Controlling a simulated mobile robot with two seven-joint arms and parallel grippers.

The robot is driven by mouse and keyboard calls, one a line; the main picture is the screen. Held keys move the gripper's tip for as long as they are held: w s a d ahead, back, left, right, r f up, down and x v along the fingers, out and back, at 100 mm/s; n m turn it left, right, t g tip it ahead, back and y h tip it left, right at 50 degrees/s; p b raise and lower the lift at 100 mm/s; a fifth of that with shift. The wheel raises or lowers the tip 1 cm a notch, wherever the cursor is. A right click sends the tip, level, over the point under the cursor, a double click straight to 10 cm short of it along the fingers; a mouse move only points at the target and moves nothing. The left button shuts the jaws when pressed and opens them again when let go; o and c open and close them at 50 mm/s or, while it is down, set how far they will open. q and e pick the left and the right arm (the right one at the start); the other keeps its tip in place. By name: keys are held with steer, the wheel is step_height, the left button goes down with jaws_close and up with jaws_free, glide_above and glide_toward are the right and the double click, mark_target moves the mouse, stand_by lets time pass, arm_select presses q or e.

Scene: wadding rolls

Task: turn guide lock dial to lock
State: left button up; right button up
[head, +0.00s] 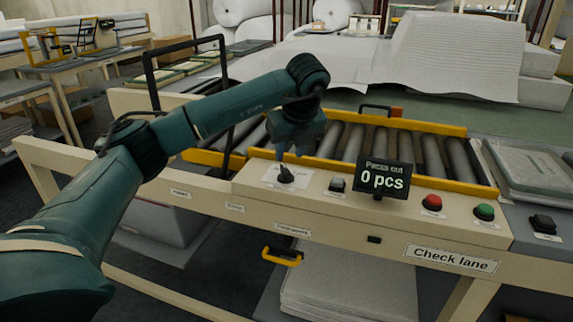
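The guide lock dial appears to be the black pointed knob (286,175) on a white label plate at the left of the cream control panel (320,188). Its label text is too small to read. My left gripper (290,156) points down from above, with its fingertips right at the top of the knob. Whether the fingers touch or grip the knob cannot be told, and the gap between them is too small to see. My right gripper is not in view.
Right of the knob are a black switch (337,185), a display reading "0 pcs" (383,178), a red button (432,202) and a green button (484,211). The roller conveyor (390,149) with yellow rails runs behind. A black frame (150,75) stands behind my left arm.

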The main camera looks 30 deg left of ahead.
mark_target(286, 169)
arm_select(q)
steer(key=x, duration=0.6)
steer(key=shift+c, duration=0.2)
jaws_close()
